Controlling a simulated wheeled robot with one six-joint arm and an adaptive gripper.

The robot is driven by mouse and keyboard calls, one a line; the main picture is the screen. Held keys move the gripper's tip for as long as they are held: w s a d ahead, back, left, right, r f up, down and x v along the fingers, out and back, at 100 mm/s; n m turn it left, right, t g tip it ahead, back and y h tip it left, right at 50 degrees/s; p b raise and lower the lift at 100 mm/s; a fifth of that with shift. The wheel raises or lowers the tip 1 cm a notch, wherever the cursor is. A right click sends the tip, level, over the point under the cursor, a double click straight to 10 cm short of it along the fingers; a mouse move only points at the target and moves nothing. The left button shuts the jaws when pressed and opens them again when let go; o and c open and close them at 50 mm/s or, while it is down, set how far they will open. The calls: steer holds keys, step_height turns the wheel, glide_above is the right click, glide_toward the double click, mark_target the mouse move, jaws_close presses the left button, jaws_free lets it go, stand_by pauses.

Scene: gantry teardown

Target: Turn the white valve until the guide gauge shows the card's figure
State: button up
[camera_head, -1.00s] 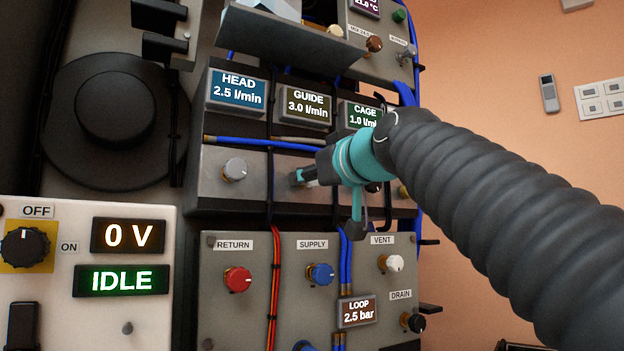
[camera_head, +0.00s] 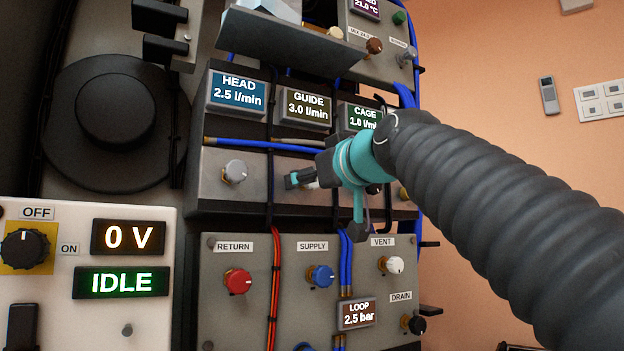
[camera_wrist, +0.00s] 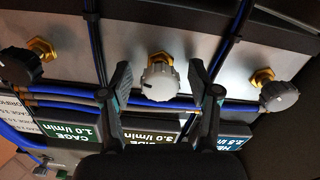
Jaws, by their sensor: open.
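The white valve (camera_wrist: 159,80) is a round knob on a brass stem, in the middle of the wrist view. My gripper (camera_wrist: 160,74) is open, with one finger on each side of the knob and a gap visible at both sides. In the head view my gripper (camera_head: 298,180) is at the middle knob panel and hides most of the white valve (camera_head: 312,185). The guide gauge (camera_head: 307,106) reads 3.0 l/min. It shows upside down in the wrist view (camera_wrist: 150,134), partly covered by my gripper. I cannot make out the card's figure.
A grey knob (camera_head: 235,171) and a black knob (camera_wrist: 20,65) flank the white valve. Blue hoses (camera_head: 240,142) run just above the knobs. A shelf (camera_head: 290,40) juts out above the gauges. Another white knob, under VENT (camera_head: 391,264), sits on the lower panel.

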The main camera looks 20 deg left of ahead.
steer(key=v, duration=1.2)
stand_by(0.4)
steer(key=w+d+f+m+g+h, duration=0.1)
steer(key=d+f+m+h, duration=0.1)
steer(key=f, duration=0.8)
steer(key=w+d+f+m+g+h+p, duration=0.1)
steer(key=d+f+m+g+h, duration=0.15)
steer(key=f, duration=0.75)
steer(key=w+d+f+m+g+h, duration=0.1)
steer(key=d+f+m+h, duration=0.15)
steer(key=f, duration=0.75)
steer(key=s+d+f+m+g+h+p, duration=0.1)
steer(key=s+d+f+m+h+p, duration=0.1)
steer(key=s+d+f, duration=0.6)
steer(key=s+d+f+m+g+h+p, duration=0.1)
steer(key=s+d+f+m+g+h, duration=0.1)
steer(key=s+d+f, duration=0.6)
steer(key=shift+f+h+p, duration=0.35)
steer(key=shift+f+h, duration=0.45)
steer(key=shift+f, duration=2.25)
